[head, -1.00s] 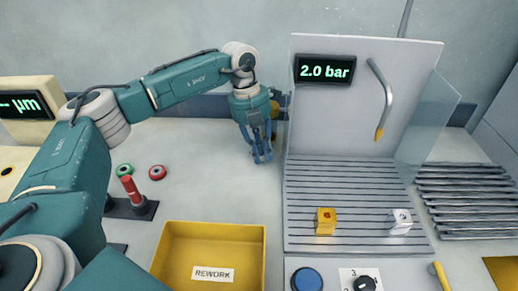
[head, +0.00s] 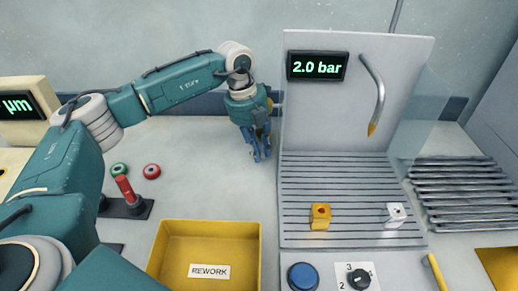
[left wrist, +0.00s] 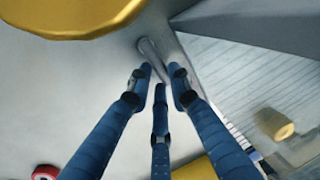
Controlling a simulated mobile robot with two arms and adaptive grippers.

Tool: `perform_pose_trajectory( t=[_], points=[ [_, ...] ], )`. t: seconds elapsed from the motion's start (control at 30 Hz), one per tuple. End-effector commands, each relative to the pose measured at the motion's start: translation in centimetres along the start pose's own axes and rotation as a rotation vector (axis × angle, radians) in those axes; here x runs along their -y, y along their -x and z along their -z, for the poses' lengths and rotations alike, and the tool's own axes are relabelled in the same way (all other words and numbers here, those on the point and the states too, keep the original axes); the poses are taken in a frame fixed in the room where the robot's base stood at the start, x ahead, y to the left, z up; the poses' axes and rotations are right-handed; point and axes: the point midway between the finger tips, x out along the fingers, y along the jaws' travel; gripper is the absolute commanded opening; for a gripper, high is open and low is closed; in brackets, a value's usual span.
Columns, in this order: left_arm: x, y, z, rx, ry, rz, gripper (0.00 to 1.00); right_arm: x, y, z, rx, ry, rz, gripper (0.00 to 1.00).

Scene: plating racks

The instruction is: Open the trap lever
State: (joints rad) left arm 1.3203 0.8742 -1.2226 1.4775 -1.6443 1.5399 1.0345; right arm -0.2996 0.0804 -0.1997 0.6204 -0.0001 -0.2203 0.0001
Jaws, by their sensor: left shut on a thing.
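My left gripper (head: 261,150) points down beside the left side of the grey booth. In the left wrist view its blue fingers (left wrist: 158,88) are closed around a slim grey bar (left wrist: 150,52), which I take to be the trap lever. A round yellow body (left wrist: 75,15) is close to the bar at the top of that view. In the head view the lever is hidden behind the gripper. My right gripper is in neither view.
The booth's display (head: 317,67) reads 2.0 bar. A yellow block (head: 320,216) and a white block (head: 396,214) sit on the slatted deck (head: 340,190). A yellow REWORK bin (head: 205,232) stands in front.

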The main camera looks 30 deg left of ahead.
Motion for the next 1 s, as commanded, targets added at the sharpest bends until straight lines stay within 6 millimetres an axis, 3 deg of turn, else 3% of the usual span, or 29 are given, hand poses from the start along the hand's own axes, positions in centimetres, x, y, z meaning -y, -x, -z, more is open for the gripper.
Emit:
perform_pose_trajectory(
  t=[0.03,0.07,0.13,0.43,0.57,1.0],
  points=[
    [0.1,0.2,-0.2,0.005,0.001,0.004,0.0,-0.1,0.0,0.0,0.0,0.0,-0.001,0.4],
    [0.1,0.2,-0.2,0.005,0.001,0.004,0.23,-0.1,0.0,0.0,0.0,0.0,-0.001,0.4],
    [0.1,0.2,-0.1,0.005,0.001,0.004,0.37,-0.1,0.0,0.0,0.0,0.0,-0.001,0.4],
    [0.1,0.1,-0.1,0.002,0.0,0.002,0.38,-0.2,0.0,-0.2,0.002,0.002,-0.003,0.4],
    [0.1,1.1,-0.1,0.004,0.0,0.002,0.38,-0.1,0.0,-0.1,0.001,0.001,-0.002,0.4],
    [0.1,9.8,-0.1,0.005,0.0,0.004,0.38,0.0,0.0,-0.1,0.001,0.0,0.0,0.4]
  ],
)
